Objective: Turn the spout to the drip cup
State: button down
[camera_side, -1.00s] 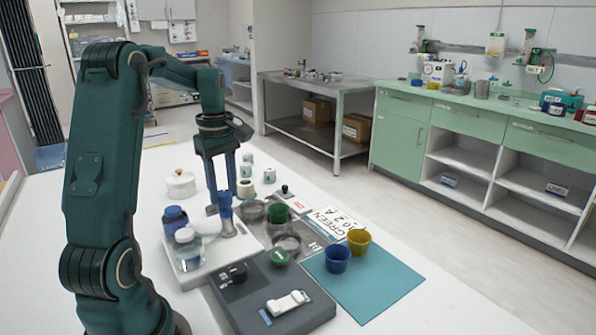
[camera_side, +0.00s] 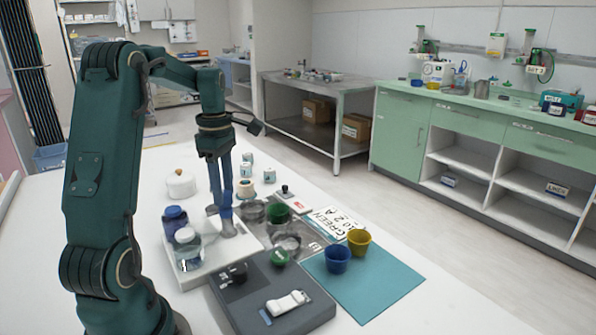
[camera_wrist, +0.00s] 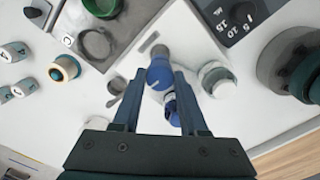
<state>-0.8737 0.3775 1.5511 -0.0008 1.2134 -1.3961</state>
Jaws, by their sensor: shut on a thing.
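A dispenser with a blue head (camera_side: 226,210) and a pale column (camera_side: 228,228) stands upright on a white base (camera_side: 204,266). My gripper (camera_side: 222,196) points down with its two fingers at the blue head, shut on it. In the wrist view the blue head (camera_wrist: 160,73) lies between my fingertips. A blue cup (camera_side: 338,260) and a yellow cup (camera_side: 358,242) stand on a teal mat. I cannot tell which is the drip cup.
A blue jar (camera_side: 174,219) and a clear bottle (camera_side: 187,250) stand close left of the dispenser. A dark scale-like tray (camera_side: 237,310) is in front. The teal mat (camera_side: 375,290) has free room.

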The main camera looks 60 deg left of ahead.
jog(key=shift+a+r, duration=0.1)
jog(key=shift+c, duration=2.2)
grip_release()
jog(key=shift+r, duration=2.55)
